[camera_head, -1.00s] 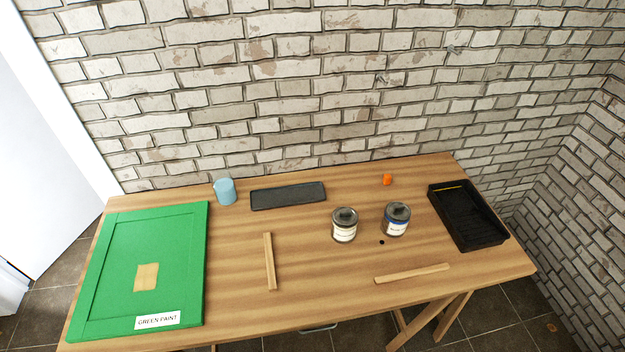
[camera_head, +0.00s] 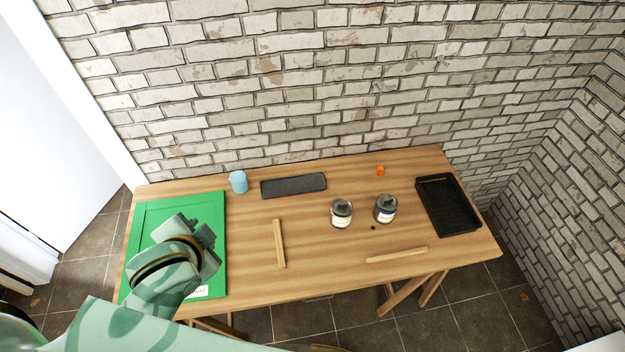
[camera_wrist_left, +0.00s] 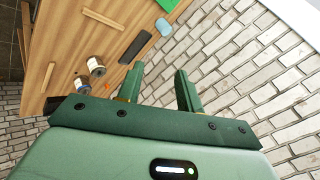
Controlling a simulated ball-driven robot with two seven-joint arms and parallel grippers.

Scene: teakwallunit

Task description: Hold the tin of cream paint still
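Two paint tins stand upright on the wooden table. The left tin (camera_head: 341,213) has a pale label and a dark lid; it looks like the cream one, but I cannot read the label. The right tin (camera_head: 385,208) has a blue band. In the left wrist view, the pale-labelled tin (camera_wrist_left: 96,66) and the blue-banded tin (camera_wrist_left: 82,85) show at the left. My left gripper (camera_head: 207,232) is over the green panel, well left of the tins. In its wrist view its fingers (camera_wrist_left: 158,68) are apart with nothing between them. My right gripper is out of view.
The green panel (camera_head: 165,212) lies at the table's left. A blue cup (camera_head: 238,182), dark tray (camera_head: 293,186), orange item (camera_head: 380,171) and black paint tray (camera_head: 448,205) are around the tins. Wooden strips (camera_head: 279,244) (camera_head: 397,255) lie in front. A brick wall (camera_head: 320,90) stands behind.

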